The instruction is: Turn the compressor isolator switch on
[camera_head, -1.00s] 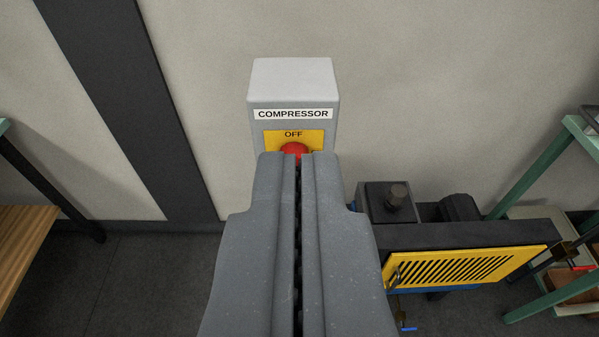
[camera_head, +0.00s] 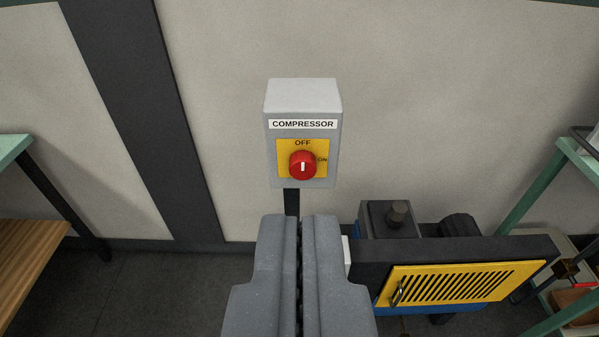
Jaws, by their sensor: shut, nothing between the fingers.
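The compressor isolator switch is a grey box (camera_head: 303,97) on the wall, labelled COMPRESSOR. Its yellow plate (camera_head: 285,170) reads OFF at the top and ON at the right. The red knob (camera_head: 303,165) sits in the middle of the plate. Its white mark stands upright, in line with OFF. My gripper (camera_head: 300,217) is shut and empty. In the picture its tips are below the box, apart from the knob, and the knob is in full view.
The compressor with a yellow slotted panel (camera_head: 455,284) stands low at the right. A green-framed shelf (camera_head: 550,175) is at the far right. A bench with a wooden shelf (camera_head: 25,255) is at the left. A dark post (camera_head: 140,110) runs up the wall.

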